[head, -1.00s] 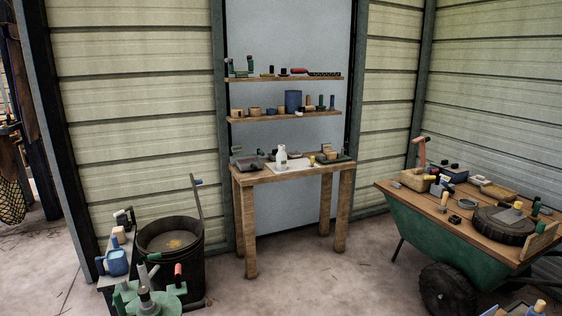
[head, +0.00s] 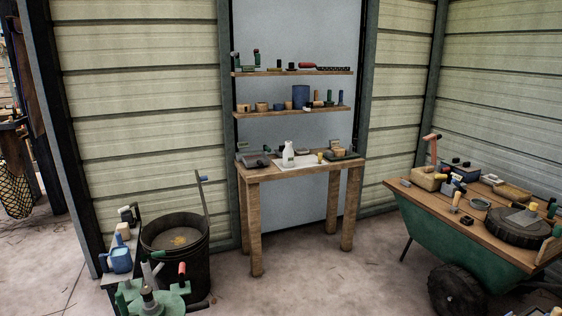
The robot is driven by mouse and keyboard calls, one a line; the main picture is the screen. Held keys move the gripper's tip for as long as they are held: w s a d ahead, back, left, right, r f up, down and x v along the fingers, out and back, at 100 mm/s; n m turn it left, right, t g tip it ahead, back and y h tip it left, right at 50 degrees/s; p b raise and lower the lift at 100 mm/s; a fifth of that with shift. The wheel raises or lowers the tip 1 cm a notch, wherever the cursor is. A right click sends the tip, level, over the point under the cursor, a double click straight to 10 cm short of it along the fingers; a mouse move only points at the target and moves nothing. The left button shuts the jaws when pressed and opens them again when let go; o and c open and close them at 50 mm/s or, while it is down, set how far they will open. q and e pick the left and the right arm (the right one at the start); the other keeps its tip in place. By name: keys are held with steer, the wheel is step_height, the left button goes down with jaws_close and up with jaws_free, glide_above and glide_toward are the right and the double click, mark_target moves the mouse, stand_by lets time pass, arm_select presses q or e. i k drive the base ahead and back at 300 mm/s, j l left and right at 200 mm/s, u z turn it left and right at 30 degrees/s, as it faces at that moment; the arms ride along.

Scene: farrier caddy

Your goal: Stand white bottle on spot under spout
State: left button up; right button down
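A white bottle (head: 289,156) stands upright on a pale tray or mat (head: 304,163) on top of the wooden table (head: 262,175) against the back wall. A spout and a marked spot under it are too small to make out for sure in this view. Neither of my grippers shows in the head view, and nothing is seen touching the bottle.
Two shelves (head: 291,112) with small items hang above the table. A black barrel (head: 175,243), a green stand (head: 172,299) and a blue jug (head: 121,260) are at front left. A loaded green cart (head: 445,242) stands right. The middle floor is clear.

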mark_target(288, 153)
steer(key=i+l+u, duration=0.15)
steer(key=i, duration=0.45)
steer(key=i+l+u, duration=0.2)
steer(key=i, duration=0.35)
steer(key=i+l+u, duration=0.15)
steer(key=i+l, duration=0.15)
steer(key=i, duration=0.25)
steer(key=i+l+u, duration=0.15)
steer(key=i+l, duration=0.2)
steer(key=i, duration=0.2)
